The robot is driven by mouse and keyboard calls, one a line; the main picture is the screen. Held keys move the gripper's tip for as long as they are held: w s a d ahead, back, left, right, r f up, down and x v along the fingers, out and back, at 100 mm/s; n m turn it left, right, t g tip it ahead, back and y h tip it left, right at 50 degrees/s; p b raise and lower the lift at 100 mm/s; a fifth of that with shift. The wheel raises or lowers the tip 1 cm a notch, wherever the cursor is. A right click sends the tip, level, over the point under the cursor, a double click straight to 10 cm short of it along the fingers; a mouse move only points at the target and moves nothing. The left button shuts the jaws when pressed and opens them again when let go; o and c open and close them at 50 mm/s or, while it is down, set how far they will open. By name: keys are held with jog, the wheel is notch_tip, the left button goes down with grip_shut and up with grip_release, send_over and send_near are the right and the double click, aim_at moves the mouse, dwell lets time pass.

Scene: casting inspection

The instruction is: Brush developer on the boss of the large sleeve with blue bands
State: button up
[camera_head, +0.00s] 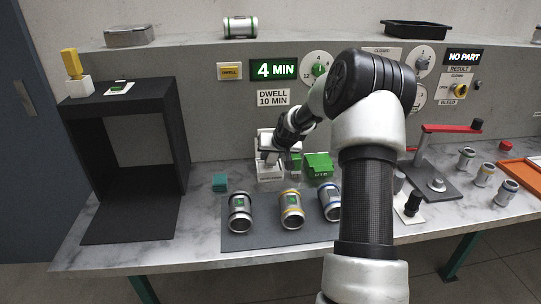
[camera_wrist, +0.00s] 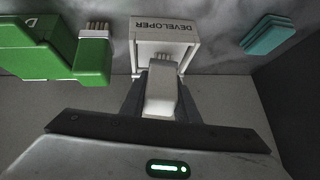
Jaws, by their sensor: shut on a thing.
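The large sleeve with blue bands (camera_head: 329,203) stands at the right of a row of three on a grey mat, partly hidden behind my arm. A green patch shows on its side. My gripper (camera_head: 268,157) is at the white developer holder (camera_head: 270,176) behind the mat. In the wrist view my gripper (camera_wrist: 160,100) is shut on a white brush handle (camera_wrist: 160,88), whose far end is at the holder marked DEVELOPER (camera_wrist: 164,26). The bristles of this brush show at the holder. I cannot tell whether it is clear of the holder.
A green holder (camera_head: 320,165) stands right of the developer holder, with a second brush (camera_wrist: 92,45). A teal block (camera_head: 220,182) lies left. Large sleeves with dark bands (camera_head: 240,213) and yellow bands (camera_head: 291,209) stand nearby. A black booth (camera_head: 180,135) is at left; small sleeves (camera_head: 484,174) stand right.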

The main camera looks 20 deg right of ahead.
jog(key=shift+r+p, duration=1.45)
jog(key=shift+r, duration=2)
jog(key=shift+w, duration=0.1)
